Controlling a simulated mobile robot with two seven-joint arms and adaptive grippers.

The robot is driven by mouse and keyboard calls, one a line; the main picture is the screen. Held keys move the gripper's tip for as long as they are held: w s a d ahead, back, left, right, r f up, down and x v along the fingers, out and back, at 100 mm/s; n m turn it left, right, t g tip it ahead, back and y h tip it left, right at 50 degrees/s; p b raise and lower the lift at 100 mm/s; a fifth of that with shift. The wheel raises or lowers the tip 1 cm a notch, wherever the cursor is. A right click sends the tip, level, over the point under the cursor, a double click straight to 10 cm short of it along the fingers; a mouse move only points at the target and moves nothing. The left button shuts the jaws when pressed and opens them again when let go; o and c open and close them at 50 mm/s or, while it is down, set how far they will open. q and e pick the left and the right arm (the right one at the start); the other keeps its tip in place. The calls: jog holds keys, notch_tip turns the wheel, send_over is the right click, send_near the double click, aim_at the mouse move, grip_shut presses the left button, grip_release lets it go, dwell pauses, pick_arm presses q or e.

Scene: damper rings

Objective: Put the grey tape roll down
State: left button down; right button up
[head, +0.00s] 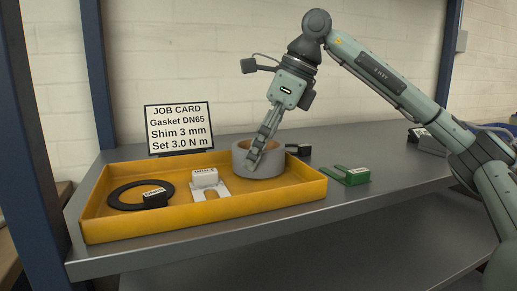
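The grey tape roll (271,168) is upright with its hole facing up, at the right part of the yellow tray (200,222). I cannot tell whether its underside touches the tray floor. My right gripper (254,160) comes down from above, with its fingers on the near-left wall of the roll, and looks shut on it. The fingers hide part of the rim and hole. My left gripper is out of view.
A black ring gasket (119,201) and a white slotted shim (221,190) with labels lie in the tray's left and middle. A job card (179,127) stands behind. A green slotted piece (345,177) and a dark item (304,149) are right of the tray. The shelf's front right is clear.

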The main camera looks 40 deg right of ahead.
jog(key=shift+f, duration=0.15)
dwell(0.4)
jog(key=shift+f, duration=0.2)
jog(key=o, duration=1.2)
jog(key=shift+c, duration=0.2)
jog(key=v, duration=1.2)
grip_shut()
dwell(0.8)
dwell(0.4)
